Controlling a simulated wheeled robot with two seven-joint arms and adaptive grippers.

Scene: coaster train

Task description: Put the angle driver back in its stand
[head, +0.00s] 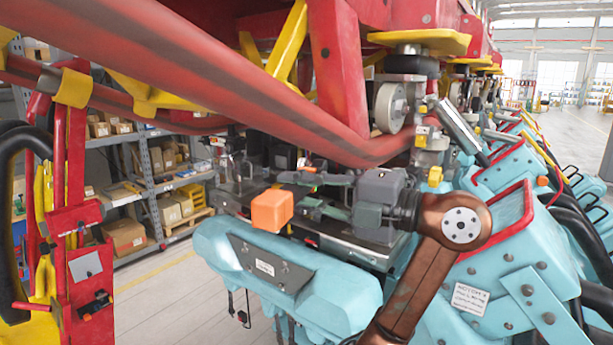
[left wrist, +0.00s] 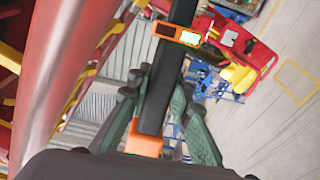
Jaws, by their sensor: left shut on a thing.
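My left gripper (head: 312,192) is at the middle of the head view, above the light-blue seat part. Its green fingers are shut around the angle driver. The driver's orange end block (head: 272,210) faces the head camera; most of its dark body is hidden there. In the left wrist view the angle driver (left wrist: 155,95) is a long black bar between the fingers of the left gripper (left wrist: 160,85), with a small lit display near the top and orange below. I cannot clearly make out the stand in either view. My right gripper is not in view.
Light-blue seats (head: 295,280) lie below and right. A red and yellow frame (head: 75,230) stands at left, shelves with boxes (head: 165,185) behind. A red cart-like thing (left wrist: 262,60) stands on the floor in the wrist view.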

